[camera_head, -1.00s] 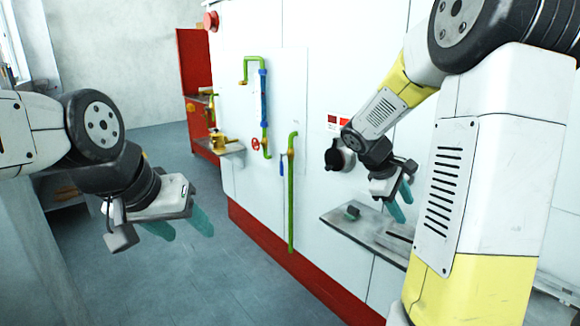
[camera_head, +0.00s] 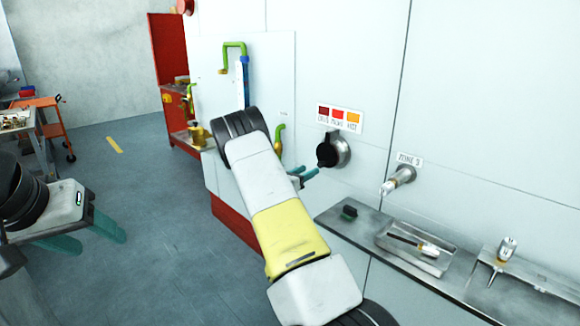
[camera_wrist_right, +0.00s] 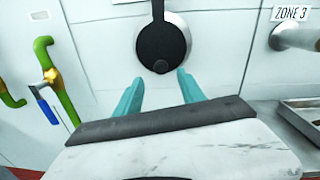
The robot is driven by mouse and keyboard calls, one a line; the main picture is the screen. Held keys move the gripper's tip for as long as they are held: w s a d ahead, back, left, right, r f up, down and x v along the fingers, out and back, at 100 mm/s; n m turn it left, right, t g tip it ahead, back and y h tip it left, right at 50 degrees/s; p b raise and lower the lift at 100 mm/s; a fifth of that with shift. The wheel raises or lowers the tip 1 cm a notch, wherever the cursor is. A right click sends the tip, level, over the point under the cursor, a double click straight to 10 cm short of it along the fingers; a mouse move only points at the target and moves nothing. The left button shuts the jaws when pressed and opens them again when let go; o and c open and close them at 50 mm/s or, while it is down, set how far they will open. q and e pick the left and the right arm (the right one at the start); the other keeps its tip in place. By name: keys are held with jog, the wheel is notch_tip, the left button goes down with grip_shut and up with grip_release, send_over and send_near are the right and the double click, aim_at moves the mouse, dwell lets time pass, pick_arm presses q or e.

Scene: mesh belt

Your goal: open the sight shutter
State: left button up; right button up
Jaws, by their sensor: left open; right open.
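The sight shutter is a round black cover (camera_head: 326,154) over a metal ring on the white wall, below a label with red and orange patches. In the right wrist view the black cover (camera_wrist_right: 161,47) hangs from a narrow arm and hides most of the ring. My right gripper (camera_head: 306,172) is just left of and below the cover, partly hidden by my own forearm. In the right wrist view its teal fingers (camera_wrist_right: 160,85) are apart and empty, just below the cover. My left gripper (camera_head: 100,235) is open and empty at the lower left, far from the shutter.
A metal shelf (camera_head: 352,228) below the shutter holds a dark green block (camera_head: 348,212) and a tray with a brush (camera_head: 415,243). A spout labelled Zone 3 (camera_head: 400,177) sticks out to the right. Green pipes (camera_head: 234,45) run at the left.

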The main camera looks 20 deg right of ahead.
aim_at(319, 165)
jog(key=x, duration=0.6)
grip_shut()
dwell(1.3)
